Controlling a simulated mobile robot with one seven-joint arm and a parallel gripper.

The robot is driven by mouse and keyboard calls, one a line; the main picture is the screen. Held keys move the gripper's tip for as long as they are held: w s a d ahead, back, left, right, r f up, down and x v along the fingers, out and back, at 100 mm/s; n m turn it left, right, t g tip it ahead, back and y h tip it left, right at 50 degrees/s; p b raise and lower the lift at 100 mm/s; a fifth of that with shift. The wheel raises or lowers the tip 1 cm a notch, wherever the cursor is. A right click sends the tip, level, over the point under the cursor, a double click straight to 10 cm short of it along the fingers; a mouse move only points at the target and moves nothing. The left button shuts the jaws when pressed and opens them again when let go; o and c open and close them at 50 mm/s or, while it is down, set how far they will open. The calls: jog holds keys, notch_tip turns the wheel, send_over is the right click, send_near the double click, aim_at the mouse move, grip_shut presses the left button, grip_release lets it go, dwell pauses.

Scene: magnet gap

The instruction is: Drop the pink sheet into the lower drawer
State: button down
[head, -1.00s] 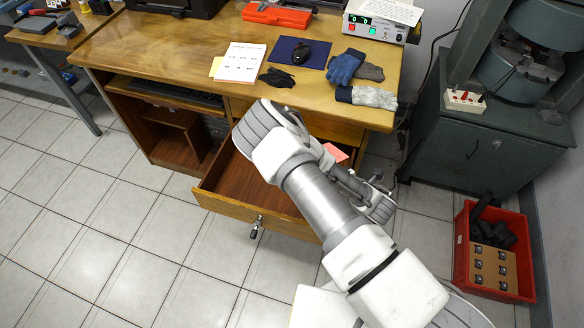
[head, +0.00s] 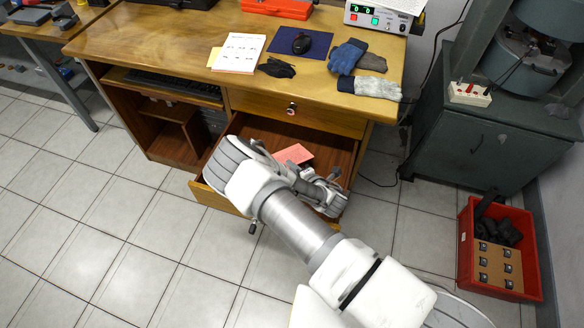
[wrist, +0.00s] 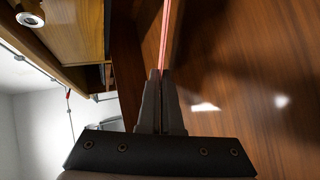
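The pink sheet (head: 293,154) is held over the open lower drawer (head: 207,194), toward its back. My gripper (head: 308,166) is at the sheet's near right side in the head view, and my arm hides part of the drawer. In the wrist view the fingers (wrist: 161,100) are closed on the sheet, which shows edge-on as a thin pink strip (wrist: 165,42). The drawer's brown wooden inside fills the right of the wrist view. I cannot tell how high the sheet is above the drawer bottom.
The upper drawer (head: 292,110) is shut above the open one. A red crate (head: 465,250) stands on the floor at right. Tiled floor is clear at left.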

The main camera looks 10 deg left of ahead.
jog(key=shift+f+b, duration=0.45)
jog(key=shift+f, duration=0.15)
jog(key=c, duration=1.1)
grip_release()
